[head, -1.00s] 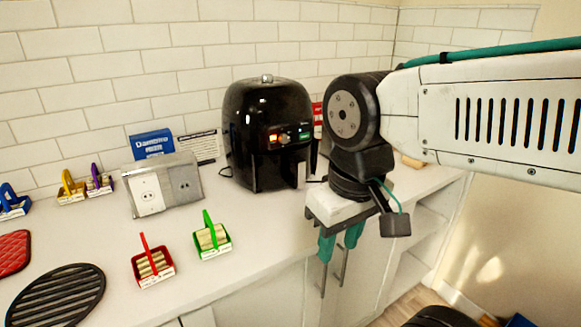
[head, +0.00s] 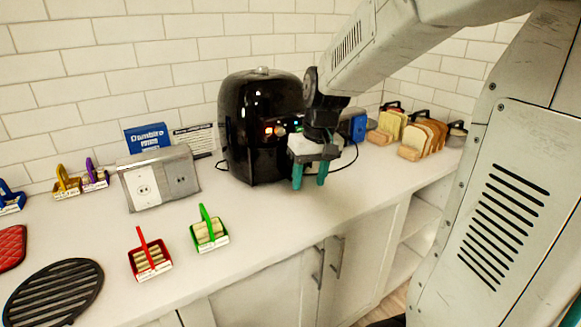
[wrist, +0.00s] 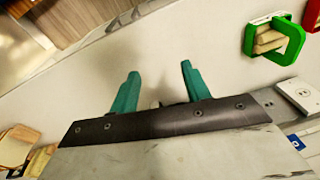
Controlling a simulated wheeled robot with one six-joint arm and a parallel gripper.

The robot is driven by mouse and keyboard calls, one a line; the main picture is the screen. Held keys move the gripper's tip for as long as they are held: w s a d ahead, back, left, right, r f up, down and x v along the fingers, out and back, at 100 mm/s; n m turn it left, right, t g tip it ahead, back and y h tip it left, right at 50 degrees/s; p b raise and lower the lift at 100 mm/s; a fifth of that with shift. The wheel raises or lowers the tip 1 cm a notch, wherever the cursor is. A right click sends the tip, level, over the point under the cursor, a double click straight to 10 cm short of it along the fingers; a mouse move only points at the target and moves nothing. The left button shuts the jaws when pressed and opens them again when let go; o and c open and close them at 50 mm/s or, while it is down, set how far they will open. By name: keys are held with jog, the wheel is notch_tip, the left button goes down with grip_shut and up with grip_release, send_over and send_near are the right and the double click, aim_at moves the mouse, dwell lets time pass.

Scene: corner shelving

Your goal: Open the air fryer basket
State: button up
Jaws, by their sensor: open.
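The black air fryer (head: 248,135) stands on the counter against the tiled wall, with lit buttons on its front. My arm and gripper cover the right part of its front, so the basket and its handle are mostly hidden. My gripper (head: 309,182) is in front of the fryer's right side, with its two teal fingers pointing down, apart and empty. In the wrist view my gripper (wrist: 157,88) shows its spread fingers over bare white counter, with a small dark and light piece just showing between their bases.
Small green (head: 209,233) and red (head: 150,262) baskets stand on the counter to the left. A grey outlet box (head: 158,180) is left of the fryer. Bread slices in racks (head: 421,136) stand at the right. The counter before the fryer is clear.

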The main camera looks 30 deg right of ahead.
jog(key=w+d+n+t, duration=0.25)
jog(key=w+d, duration=0.35)
jog(key=w, duration=0.6)
jog(key=shift+m+t+h, duration=0.35)
jog(key=shift+h, duration=0.05)
jog(key=shift+x, duration=3.45)
grip_shut()
